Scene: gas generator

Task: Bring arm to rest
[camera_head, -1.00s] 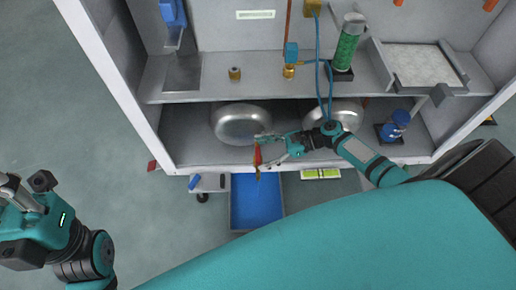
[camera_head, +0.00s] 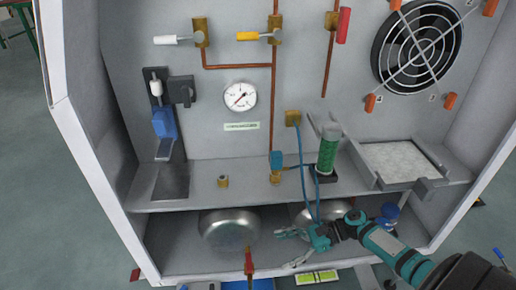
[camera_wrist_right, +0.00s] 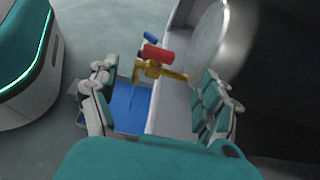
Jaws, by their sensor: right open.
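My right gripper (camera_head: 285,248) is open and empty in front of the lower shelf of the cabinet, to the right of a red-handled brass valve (camera_head: 249,262). In the right wrist view its two fingers are spread wide, and the valve's red handle (camera_wrist_right: 157,54) and brass body show beyond the gap between them, apart from the fingers. My right arm comes in from the lower right. My left gripper is not in view.
The grey cabinet holds two silver tanks (camera_head: 229,229) below, and a green cylinder (camera_head: 327,156) and blue hoses on the upper shelf. A gauge (camera_head: 239,97) and fan (camera_head: 416,44) are on its back wall. A blue bin (camera_wrist_right: 131,108) is on the floor.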

